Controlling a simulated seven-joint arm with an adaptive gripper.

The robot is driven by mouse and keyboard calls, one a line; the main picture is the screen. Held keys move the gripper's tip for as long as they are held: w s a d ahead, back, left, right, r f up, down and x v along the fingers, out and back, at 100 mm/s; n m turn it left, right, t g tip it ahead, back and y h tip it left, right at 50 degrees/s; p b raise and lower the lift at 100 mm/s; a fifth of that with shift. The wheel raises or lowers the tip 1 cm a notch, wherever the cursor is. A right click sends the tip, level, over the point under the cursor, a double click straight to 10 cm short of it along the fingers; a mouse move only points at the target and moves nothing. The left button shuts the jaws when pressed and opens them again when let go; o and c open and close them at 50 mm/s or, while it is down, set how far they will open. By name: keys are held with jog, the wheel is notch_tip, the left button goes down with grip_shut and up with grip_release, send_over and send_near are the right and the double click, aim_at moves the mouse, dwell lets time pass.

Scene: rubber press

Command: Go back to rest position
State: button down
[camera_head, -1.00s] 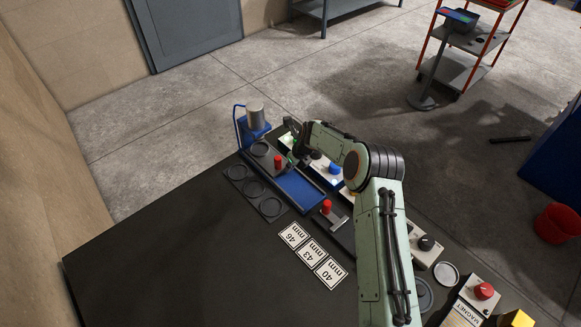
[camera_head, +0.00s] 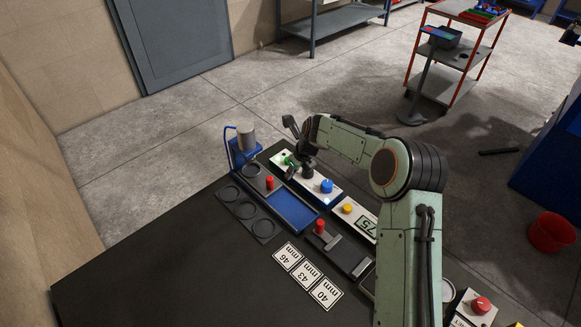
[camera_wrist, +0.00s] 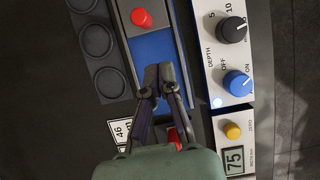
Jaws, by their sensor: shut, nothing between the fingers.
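My gripper (camera_head: 291,172) hangs above the rubber press area at the far part of the dark table, its fingers pointing down. In the wrist view my gripper (camera_wrist: 159,76) has its two dark fingertips together with nothing between them. Below it lies the blue bed (camera_wrist: 153,47) of the press, with a red knob (camera_wrist: 141,18) at its far end. The press's blue stand (camera_head: 236,155) carries a grey cylinder (camera_head: 246,136). A white control panel (camera_wrist: 216,60) with a black depth knob (camera_wrist: 232,29) and a blue on/off knob (camera_wrist: 237,82) is to the right.
A dark plate with round recesses (camera_head: 263,228) lies left of the blue bed. Cards marked 46, 43 and 40 mm (camera_head: 307,273) lie in front. A yellow button (camera_head: 347,208), a display reading 75 (camera_head: 366,227) and a red-handled tool (camera_head: 320,226) are nearby. The table's left part is bare.

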notch_tip(320, 180, up, 14)
jog(key=d+t+h, duration=0.1)
jog(key=t, duration=0.2)
jog(key=s+d+r+n+h, duration=0.2)
jog(key=s+d+r+n, duration=0.25)
jog(key=s+r, duration=0.6)
jog(key=s+d+f+n+g, duration=0.1)
jog(key=s+f+n+g, duration=0.1)
jog(key=s+n, duration=0.6)
jog(key=s+d+f+n+g, duration=0.2)
jog(key=s+f+n, duration=0.3)
jog(key=s, duration=0.6)
jog(key=s+d+f+n+g, duration=0.1)
jog(key=s+f+n+g, duration=0.1)
jog(key=s+n, duration=0.7)
jog(key=shift+s+d+f+n+y, duration=0.15)
jog(key=shift+s+f+n+y, duration=0.2)
jog(key=shift+f+n, duration=0.5)
